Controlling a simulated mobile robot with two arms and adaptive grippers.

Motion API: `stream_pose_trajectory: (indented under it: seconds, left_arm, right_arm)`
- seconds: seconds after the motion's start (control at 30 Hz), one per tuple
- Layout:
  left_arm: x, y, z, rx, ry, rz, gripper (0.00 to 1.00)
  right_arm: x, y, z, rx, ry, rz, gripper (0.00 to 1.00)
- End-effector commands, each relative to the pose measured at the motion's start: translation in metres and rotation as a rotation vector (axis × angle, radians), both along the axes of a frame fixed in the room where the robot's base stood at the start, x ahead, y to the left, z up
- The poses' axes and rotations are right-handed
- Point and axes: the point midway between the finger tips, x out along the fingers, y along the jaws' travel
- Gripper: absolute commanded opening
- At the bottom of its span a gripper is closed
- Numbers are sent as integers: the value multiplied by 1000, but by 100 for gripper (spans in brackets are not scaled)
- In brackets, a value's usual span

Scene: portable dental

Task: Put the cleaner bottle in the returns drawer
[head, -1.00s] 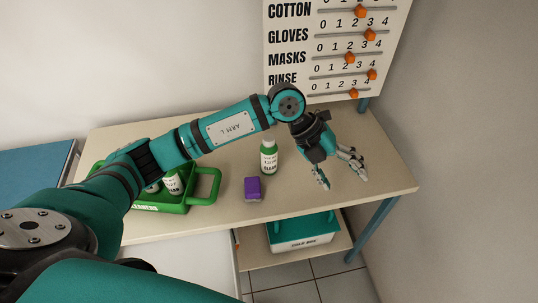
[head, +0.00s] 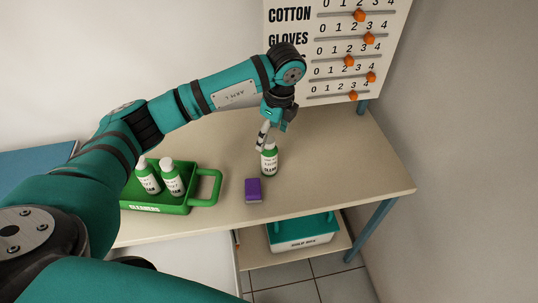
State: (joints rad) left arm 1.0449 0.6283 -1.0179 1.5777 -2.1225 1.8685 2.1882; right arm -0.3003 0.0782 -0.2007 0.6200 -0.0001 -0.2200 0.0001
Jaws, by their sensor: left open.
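A white cleaner bottle with a green label (head: 269,161) stands upright on the beige table, right of the green tray. My left gripper (head: 266,143) is open and points down at the bottle's top; one finger shows beside its upper left. I cannot tell whether the fingers touch it. Two similar bottles (head: 147,177) and (head: 173,180) stand in the green tray marked as cleaners (head: 208,188). The returns drawer cannot be made out. My right gripper is not in view.
A purple block (head: 253,190) lies on the table (head: 340,170) just in front of the bottle. A teal-lidded box (head: 302,232) sits on the shelf below. A counting board (head: 335,50) with orange sliders stands behind. The table's right side is clear.

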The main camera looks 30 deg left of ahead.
Motion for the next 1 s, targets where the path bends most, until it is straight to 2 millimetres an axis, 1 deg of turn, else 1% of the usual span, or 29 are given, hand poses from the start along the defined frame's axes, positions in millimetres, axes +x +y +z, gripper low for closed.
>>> stream_pose_trajectory:
  seconds: [0.03, 0.13, 0.2, 0.37, 0.53, 0.6, 0.7, 0.8, 0.97, 1.0]
  left_arm:
    - [-1, 2, -8, 2, 4, 2, 74]
    - [0, 4, -23, 0, 3, 1, 74]
    - [0, 4, -30, 0, 1, 0, 74]
    - [1, 5, -39, -1, 1, -2, 74]
    - [1, 9, -62, 0, 4, 0, 74]
    - [2, 10, -73, -1, 2, -2, 74]
    - [3, 12, -83, -1, 1, -1, 74]
    - [3, 12, -87, -1, -1, -1, 74]
    - [3, 12, -87, -1, -2, -2, 74]
    - [3, 12, -87, -1, -2, -2, 70]
  right_arm:
    - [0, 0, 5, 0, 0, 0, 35]
    - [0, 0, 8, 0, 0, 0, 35]
    - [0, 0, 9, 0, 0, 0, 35]
    - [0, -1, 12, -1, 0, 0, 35]
    - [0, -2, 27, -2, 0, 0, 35]
    - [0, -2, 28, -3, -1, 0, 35]
    - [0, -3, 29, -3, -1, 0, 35]
    - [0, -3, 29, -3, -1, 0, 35]
    - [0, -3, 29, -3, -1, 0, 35]
    - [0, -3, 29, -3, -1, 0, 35]
